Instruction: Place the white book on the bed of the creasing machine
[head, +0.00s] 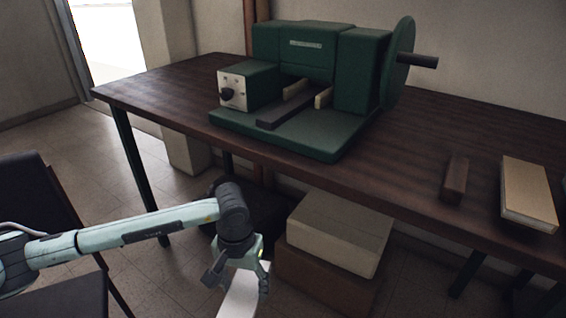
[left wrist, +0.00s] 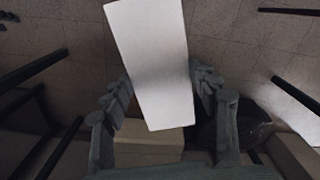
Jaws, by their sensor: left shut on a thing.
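My left gripper (head: 238,275) is shut on the white book (head: 243,296), which hangs below it at the bottom of the head view, partly cut off. In the left wrist view the white book (left wrist: 155,60) stands out between the two fingers of the gripper (left wrist: 160,92). The green creasing machine (head: 325,70) stands on the dark wooden table. Its bed (head: 287,104), with a dark bar, faces the front and is clear of books. The gripper is in front of the table, lower than its top and apart from the machine. My right gripper is not in view.
The table (head: 160,90) has a tan book (head: 528,192) and a small brown block (head: 454,180) at its right. A box stack (head: 335,232) stands on the floor under the front edge. A dark chair (head: 30,200) is at the left.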

